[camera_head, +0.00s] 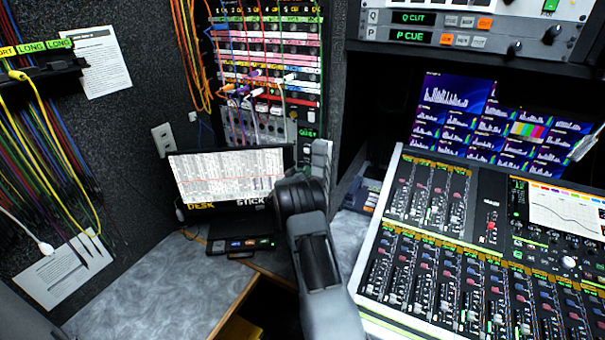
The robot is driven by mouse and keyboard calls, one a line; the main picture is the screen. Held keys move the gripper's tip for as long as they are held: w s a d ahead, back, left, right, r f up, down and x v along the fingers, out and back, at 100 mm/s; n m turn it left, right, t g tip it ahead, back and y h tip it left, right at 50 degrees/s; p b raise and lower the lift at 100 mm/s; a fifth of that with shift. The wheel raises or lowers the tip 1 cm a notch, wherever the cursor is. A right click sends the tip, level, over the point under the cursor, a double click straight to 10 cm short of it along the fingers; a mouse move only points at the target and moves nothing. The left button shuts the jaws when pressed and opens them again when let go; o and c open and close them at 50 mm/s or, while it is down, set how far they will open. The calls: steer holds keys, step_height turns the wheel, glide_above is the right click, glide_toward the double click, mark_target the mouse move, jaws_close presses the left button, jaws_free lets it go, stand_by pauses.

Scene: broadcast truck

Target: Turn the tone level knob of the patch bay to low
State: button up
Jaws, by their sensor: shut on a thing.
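The patch bay (268,45) stands upright at the back, with rows of coloured label strips and plugged cables. A small green-lit display (307,133) shows at its lower right, its text too small to read surely. My gripper (320,160) is at the patch bay's lower right corner, just below this display. My arm comes up from the bottom of the picture and hides part of that corner. The tone level knob cannot be made out; it appears to be hidden behind my gripper, which is shut on it. The knob's setting cannot be seen.
A monitor (228,178) stands on the grey desk (150,275) left of my arm, with a small button box (240,245) before it. A mixing console (480,250) fills the right. Cables hang over the patch bay. The desk's front left is clear.

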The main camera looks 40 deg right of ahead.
steer(key=shift+n, duration=1.2)
steer(key=shift+s, duration=0.1)
steer(key=o, duration=0.9)
steer(key=b+v, duration=0.2)
steer(key=v, duration=1.2)
steer(key=shift+d, duration=0.1)
